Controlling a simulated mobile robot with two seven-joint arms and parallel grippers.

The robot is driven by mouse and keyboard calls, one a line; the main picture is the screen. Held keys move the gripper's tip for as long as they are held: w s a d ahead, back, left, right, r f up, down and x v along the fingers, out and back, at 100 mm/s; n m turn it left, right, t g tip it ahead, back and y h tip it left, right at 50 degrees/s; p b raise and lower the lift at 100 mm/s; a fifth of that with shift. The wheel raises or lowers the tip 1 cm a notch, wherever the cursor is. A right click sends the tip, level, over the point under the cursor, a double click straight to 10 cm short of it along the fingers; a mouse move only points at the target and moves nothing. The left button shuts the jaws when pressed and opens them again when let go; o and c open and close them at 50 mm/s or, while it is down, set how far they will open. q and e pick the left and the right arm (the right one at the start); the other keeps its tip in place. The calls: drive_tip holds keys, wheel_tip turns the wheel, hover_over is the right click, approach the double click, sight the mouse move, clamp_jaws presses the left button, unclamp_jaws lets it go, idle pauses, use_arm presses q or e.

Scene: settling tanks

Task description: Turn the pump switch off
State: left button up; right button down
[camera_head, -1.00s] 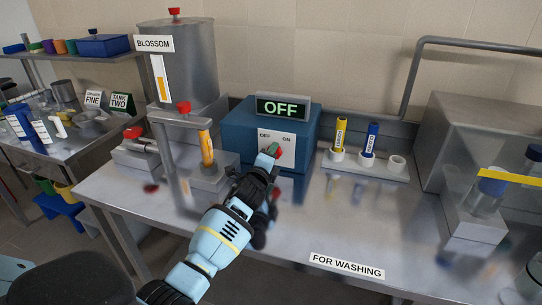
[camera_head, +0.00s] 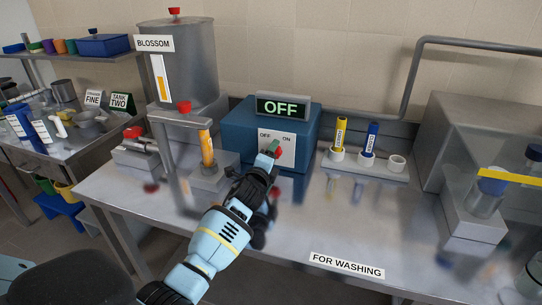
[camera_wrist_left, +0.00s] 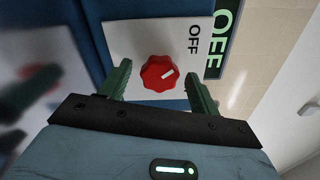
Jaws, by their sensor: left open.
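The blue pump box (camera_head: 235,137) stands at the back of the steel bench. Its display (camera_head: 283,107) reads OFF in green. The red pump switch (camera_head: 278,150) is a round knob on a white plate marked OFF and ON, partly hidden by my left gripper (camera_head: 269,158) in the head view. My left gripper (camera_wrist_left: 160,88) is open, with one green finger on each side of the knob and visible gaps between. My right gripper is out of view.
A tank labelled BLOSSOM (camera_head: 185,65) and a pipe stand with an orange tube (camera_head: 207,148) are close on the left. A rack (camera_head: 367,166) holds yellow and blue tubes on the right. The bench front near the FOR WASHING label (camera_head: 346,265) is clear.

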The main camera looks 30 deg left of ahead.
use_arm(q)
drive_tip(key=v, duration=0.7)
drive_tip(key=shift+s+p, duration=0.25)
drive_tip(key=shift+p, duration=0.1)
drive_tip(key=shift+f, duration=0.1)
